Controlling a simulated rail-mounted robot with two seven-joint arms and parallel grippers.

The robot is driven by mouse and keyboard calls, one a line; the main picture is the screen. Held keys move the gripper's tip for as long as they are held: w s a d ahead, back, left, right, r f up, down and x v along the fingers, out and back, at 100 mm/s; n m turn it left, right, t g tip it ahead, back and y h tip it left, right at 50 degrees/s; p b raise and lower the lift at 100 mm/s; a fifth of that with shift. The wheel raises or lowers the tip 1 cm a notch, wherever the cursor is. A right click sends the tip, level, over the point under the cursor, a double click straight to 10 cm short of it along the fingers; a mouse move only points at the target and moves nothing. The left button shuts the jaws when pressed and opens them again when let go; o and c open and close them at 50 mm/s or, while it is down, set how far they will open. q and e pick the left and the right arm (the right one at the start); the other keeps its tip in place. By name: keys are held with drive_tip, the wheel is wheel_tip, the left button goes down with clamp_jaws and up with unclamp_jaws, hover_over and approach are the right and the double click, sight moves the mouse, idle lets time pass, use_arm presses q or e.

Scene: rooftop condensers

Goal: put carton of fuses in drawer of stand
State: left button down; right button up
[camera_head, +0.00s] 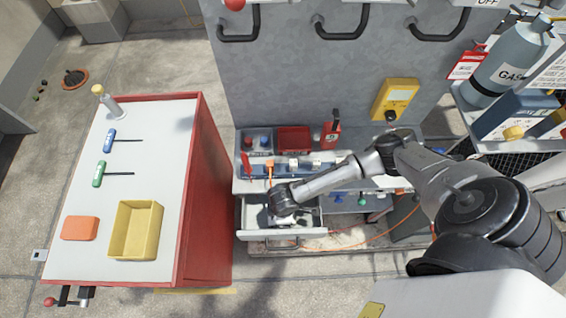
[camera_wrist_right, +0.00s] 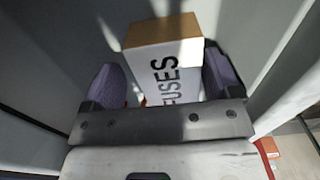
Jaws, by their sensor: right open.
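The carton of fuses (camera_wrist_right: 163,45), a white box with an orange-brown side and "FUSES" lettering, stands inside the drawer in the right wrist view. The drawer (camera_head: 281,235) of the stand (camera_head: 330,166) is pulled out in the head view. My right gripper (camera_head: 287,214) reaches down into it. In the right wrist view its two purple-padded fingers are open, one on each side of the carton. A gap shows at the left finger; contact at the right finger cannot be told. In the head view the arm mostly hides the carton. My left gripper is not in view.
A red-sided bench (camera_head: 150,200) to the left holds a yellow bin (camera_head: 136,230), an orange block (camera_head: 80,228) and hex-key tools. A grey panel with hooks rises behind the stand. A gas cylinder (camera_head: 503,68) is on a shelf at right.

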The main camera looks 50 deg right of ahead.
drive_tip(key=r, duration=0.1)
drive_tip(key=r+p, duration=0.1)
drive_tip(key=r, duration=0.1)
drive_tip(key=shift+w+a, duration=0.15)
drive_tip(key=shift+a, duration=0.25)
wheel_tip(320, 180, up, 11)
drive_tip(key=p, duration=0.2)
drive_tip(key=shift+d, duration=0.4)
drive_tip(key=shift+f, duration=0.1)
